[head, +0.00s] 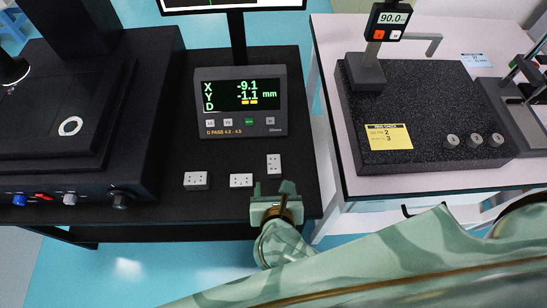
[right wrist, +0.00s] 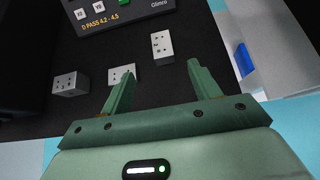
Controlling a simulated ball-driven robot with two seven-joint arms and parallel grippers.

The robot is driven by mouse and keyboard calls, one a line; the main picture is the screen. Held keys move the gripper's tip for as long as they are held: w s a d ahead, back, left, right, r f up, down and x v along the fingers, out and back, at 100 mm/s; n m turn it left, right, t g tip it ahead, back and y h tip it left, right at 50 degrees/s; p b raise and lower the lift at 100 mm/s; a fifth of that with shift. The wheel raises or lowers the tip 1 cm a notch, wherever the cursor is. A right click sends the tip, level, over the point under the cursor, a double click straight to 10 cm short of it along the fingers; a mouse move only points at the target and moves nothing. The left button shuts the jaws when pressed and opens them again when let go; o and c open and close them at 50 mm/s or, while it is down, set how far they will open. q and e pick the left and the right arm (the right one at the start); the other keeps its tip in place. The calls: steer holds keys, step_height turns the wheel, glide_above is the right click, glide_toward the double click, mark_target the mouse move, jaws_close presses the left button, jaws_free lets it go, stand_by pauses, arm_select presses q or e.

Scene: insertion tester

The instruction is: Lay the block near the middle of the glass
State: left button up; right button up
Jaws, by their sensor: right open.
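Three small pale grey blocks with dark dots lie on the black bench top: a left block (head: 196,180), a middle block (head: 241,180) and a right block (head: 274,164) turned lengthwise. In the right wrist view they are the left block (right wrist: 70,85), middle block (right wrist: 120,75) and right block (right wrist: 161,46). My right gripper (head: 272,189) is open and empty, just on the near side of the right block. In the right wrist view, its left finger (right wrist: 160,70) overlaps part of the middle block. The dark glass stage (head: 35,105) is at the left. My left gripper is out of view.
A readout box (head: 240,102) stands behind the blocks. Knobs line the stage machine's front (head: 69,199). At the right, a granite plate (head: 430,110) carries a gauge stand and several small cylinders.

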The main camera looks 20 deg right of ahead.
steer(key=b, duration=0.2)
glide_toward(274, 164)
steer(key=x, duration=0.4)
steer(key=shift+w+a+f, duration=0.1)
steer(key=shift+a+f, duration=0.05)
steer(key=shift+f, duration=0.05)
steer(key=shift+w+f, duration=0.25)
steer(key=shift+w, duration=0.2)
steer(key=x, duration=0.1)
steer(key=b+x, duration=0.2)
steer(key=x, duration=0.1)
steer(key=shift+d+f, duration=0.1)
steer(key=shift+d, duration=0.15)
steer(key=shift+w+d+f, duration=0.1)
steer(key=shift+w+f, duration=0.05)
steer(key=shift+w, duration=0.2)
arm_select(q)
steer(key=shift+g, duration=0.3)
steer(key=f, duration=0.1)
steer(key=s+f, duration=0.2)
steer(key=f, duration=0.1)
steer(key=shift+a+f, duration=0.1)
steer(key=shift+a, duration=0.05)
arm_select(e)
steer(key=c, duration=1)
arm_select(q)
steer(key=shift+s, duration=0.1)
arm_select(e)
steer(key=shift+c, duration=0.9)
